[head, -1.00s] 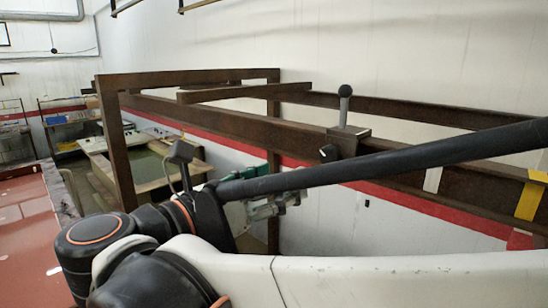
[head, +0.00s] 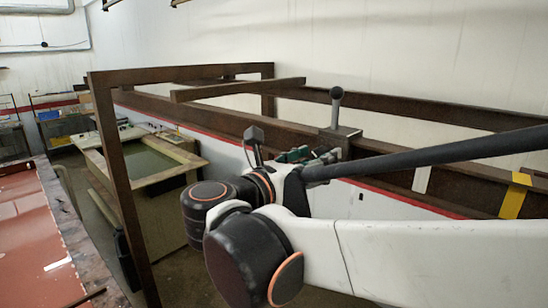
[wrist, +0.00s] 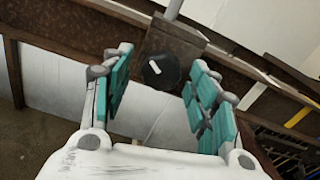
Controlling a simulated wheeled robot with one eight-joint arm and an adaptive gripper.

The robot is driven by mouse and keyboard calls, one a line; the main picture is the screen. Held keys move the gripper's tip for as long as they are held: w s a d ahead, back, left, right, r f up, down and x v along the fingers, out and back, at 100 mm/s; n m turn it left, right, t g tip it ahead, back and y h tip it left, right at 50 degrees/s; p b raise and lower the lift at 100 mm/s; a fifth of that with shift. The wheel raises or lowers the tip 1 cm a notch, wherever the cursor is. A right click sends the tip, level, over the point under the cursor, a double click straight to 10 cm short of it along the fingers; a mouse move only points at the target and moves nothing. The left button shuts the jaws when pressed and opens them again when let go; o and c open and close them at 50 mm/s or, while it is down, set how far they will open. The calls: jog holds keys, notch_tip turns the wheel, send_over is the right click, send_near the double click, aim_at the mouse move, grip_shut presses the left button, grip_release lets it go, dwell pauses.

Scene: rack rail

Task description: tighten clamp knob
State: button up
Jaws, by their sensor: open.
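The clamp (head: 340,140) is a dark block with an upright grey post and round top, seated on the brown rail (head: 212,123). Its black round knob (wrist: 161,70), with a white mark on its face, shows in the wrist view on the near side of the clamp block. My gripper (wrist: 152,88) is open, with teal-padded fingers on either side of the knob in the picture. The knob lies between and beyond the fingertips, and no contact shows. In the head view my gripper (head: 308,155) is near the clamp, and the knob is hidden behind it.
A white strip (head: 422,180) and a yellow strip (head: 514,196) hang on the rail right of the clamp. A brown upright post (head: 121,185) stands at left. A table with a greenish top (head: 150,160) stands behind it, and a red surface (head: 30,235) lies at far left.

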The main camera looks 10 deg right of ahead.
jog(key=shift+w+d, duration=0.1)
jog(key=shift+d, duration=0.1)
jog(key=c, duration=1.1)
jog(key=shift+o, duration=0.2)
jog(key=shift+m, duration=0.4)
jog(key=shift+w+a+r+m+b, duration=0.1)
jog(key=shift+m+b, duration=0.65)
jog(key=shift+m, duration=5.4)
jog(key=shift+a+r+m+b, duration=0.1)
jog(key=shift+m+b, duration=0.65)
jog(key=shift+m, duration=5.4)
